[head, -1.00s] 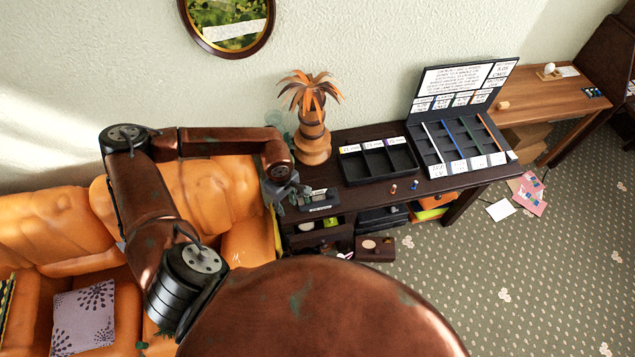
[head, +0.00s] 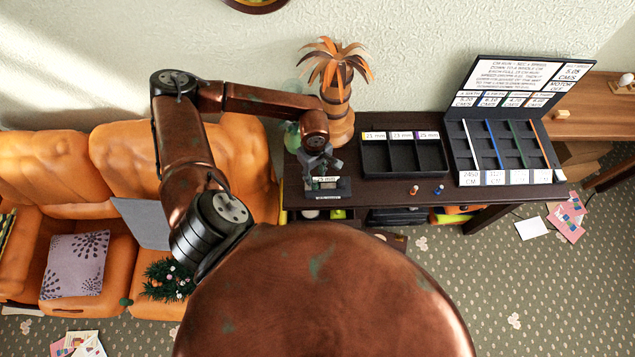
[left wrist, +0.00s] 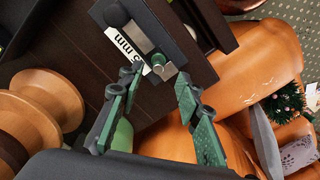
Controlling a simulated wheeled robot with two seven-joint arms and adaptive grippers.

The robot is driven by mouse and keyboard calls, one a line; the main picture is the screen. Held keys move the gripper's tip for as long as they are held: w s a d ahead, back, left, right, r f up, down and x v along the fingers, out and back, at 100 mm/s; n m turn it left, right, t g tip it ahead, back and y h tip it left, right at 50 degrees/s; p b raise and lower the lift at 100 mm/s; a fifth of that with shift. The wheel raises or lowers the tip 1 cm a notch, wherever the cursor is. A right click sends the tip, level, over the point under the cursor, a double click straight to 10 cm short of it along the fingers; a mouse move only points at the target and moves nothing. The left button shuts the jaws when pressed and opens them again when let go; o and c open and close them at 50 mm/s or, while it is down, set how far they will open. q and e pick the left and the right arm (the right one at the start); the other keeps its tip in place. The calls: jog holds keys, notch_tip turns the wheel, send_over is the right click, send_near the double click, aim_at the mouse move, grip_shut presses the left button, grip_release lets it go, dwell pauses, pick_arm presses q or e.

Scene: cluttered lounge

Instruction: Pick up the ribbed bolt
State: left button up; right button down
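Two small bolts, one reddish-brown (head: 414,190) and one blue-topped (head: 438,191), stand on the dark table's front part. They are too small to show which is ribbed. My left gripper (head: 322,168) is over a dark gauge block (head: 330,194) with an "mm" label at the table's left end. In the left wrist view, my left gripper (left wrist: 157,79) has its green fingers spread apart. A small grey-green round piece (left wrist: 164,70) on the gauge's metal part (left wrist: 129,33) shows between the fingertips. I cannot tell whether it is a bolt. My right gripper is not in view.
A black three-compartment tray (head: 403,172) with mm labels and an open labelled case (head: 505,170) stand on the table (head: 380,194). A wooden palm-shaped ornament (head: 339,110) is behind my left gripper. An orange sofa (head: 110,160) lies left.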

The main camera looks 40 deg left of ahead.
aim_at(315, 181)
pick_arm(q)
jog(key=shift+w+a+f+p, duration=0.1)
jog(key=shift+f+p, duration=0.2)
jog(key=shift+f, duration=1.3)
jog(key=shift+a+f+p, duration=0.1)
jog(key=shift+f+p, duration=0.15)
jog(key=shift+f, duration=1.35)
jog(key=shift+d, duration=0.1)
jog(key=shift+c, duration=0.5)
grip_shut()
